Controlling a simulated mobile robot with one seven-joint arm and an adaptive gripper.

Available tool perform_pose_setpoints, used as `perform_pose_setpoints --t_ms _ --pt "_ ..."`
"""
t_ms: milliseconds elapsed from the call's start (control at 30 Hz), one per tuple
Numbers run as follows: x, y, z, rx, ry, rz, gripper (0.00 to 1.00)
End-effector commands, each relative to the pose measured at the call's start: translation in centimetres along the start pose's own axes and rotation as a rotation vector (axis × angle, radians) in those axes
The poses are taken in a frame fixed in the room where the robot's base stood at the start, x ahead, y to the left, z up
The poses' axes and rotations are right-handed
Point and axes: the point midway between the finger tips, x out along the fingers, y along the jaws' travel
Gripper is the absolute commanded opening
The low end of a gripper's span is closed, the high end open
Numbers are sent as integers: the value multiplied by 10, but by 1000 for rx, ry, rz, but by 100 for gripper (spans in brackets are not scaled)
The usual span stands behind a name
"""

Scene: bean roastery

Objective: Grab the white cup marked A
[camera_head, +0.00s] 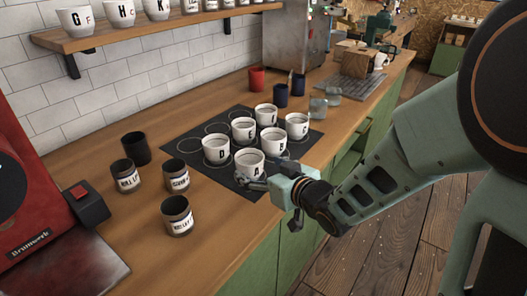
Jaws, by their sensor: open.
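The white cup marked A (249,162) stands upright at the front corner of a dark mat (197,147) on the wooden counter. My gripper (259,181) is open at the cup's lower front right side. The fingers overlap the cup's base in the picture, and I cannot tell whether they touch it. The far finger is partly hidden. The white cup marked D (216,150) stands to the left of cup A, and the cup marked B (274,141) stands behind it to the right.
More white cups, including one marked C (297,126), stand behind on the mat. Labelled dark jars (178,216) and a black cup (136,148) stand at left. A red machine (45,190) fills the left edge.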

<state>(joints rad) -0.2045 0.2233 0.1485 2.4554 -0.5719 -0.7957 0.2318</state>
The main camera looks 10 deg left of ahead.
Motion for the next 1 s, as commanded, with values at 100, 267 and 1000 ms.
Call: perform_pose_setpoints --t_ms 100,267,1000 --pt "7 0 1 0 0 0 76" --pt "24 -4 2 -1 -1 -3 76" --pt "58 -4 1 -1 0 2 54"
